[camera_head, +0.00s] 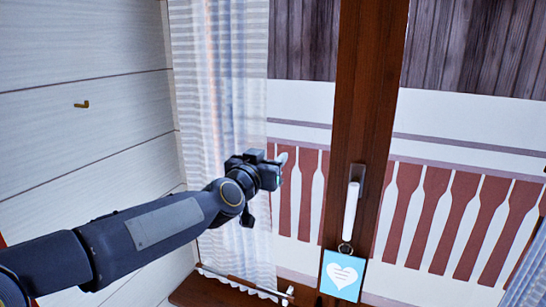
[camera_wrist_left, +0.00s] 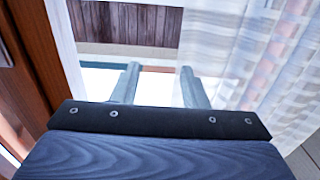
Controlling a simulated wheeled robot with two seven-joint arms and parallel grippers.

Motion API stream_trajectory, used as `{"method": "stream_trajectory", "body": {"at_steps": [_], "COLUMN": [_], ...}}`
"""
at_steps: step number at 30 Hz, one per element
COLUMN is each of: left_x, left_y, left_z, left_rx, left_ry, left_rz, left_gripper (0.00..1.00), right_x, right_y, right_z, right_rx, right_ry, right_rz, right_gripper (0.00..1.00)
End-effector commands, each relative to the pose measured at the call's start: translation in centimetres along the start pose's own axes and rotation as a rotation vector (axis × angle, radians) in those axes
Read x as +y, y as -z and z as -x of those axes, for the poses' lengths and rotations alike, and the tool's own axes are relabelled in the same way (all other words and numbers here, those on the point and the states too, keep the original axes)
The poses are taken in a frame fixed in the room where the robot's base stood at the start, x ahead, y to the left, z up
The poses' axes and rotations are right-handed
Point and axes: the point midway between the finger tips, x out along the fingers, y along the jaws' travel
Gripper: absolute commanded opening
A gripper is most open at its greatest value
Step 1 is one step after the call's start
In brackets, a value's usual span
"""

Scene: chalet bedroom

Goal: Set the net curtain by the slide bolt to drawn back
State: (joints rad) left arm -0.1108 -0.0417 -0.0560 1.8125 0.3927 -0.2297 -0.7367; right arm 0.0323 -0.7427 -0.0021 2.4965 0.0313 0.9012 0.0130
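A sheer white net curtain (camera_head: 225,60) hangs in folds over the left part of the window, from the top of the head view down to the sill. In the left wrist view the curtain (camera_wrist_left: 240,45) fills the right side. My left gripper (camera_head: 276,170) is in front of the curtain's right edge. Its two fingers (camera_wrist_left: 160,85) stand apart, with the window pane showing between them. The right-hand finger is close to the curtain's edge; I cannot tell if they touch. I cannot clearly make out the slide bolt. My right gripper is not in view.
A dark wooden post (camera_head: 362,100) carries a white window handle (camera_head: 351,208) with a blue heart sign (camera_head: 341,275) hanging below. A small brass hook (camera_head: 82,104) is on the pale panelled left wall. A thin rail (camera_head: 245,284) runs low near the sill. Another sheer fabric (camera_head: 527,282) shows at lower right.

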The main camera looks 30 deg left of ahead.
Motion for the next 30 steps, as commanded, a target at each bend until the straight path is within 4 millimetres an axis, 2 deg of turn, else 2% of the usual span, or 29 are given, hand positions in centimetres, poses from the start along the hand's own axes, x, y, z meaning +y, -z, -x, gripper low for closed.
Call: {"method": "stream_trajectory", "body": {"at_steps": [6, 14, 23, 30], "left_x": [0.0, 0.0, 0.0, 0.0], "left_y": [0.0, 0.0, 0.0, 0.0], "left_z": [-1.9, -2.0, -1.9, -1.9], "left_rx": [0.000, 0.000, 0.000, -0.001], "left_ry": [0.000, 0.000, -0.001, -0.001], "left_rz": [0.000, 0.000, 0.000, 0.000], "left_gripper": [0.40, 0.40, 0.02, 0.00], "right_x": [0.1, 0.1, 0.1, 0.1], "right_y": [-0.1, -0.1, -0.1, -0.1], "right_z": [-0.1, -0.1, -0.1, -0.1], "right_rx": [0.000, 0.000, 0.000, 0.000], "right_ry": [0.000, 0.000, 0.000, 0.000], "right_rz": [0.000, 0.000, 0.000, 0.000], "right_gripper": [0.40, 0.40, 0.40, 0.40]}}
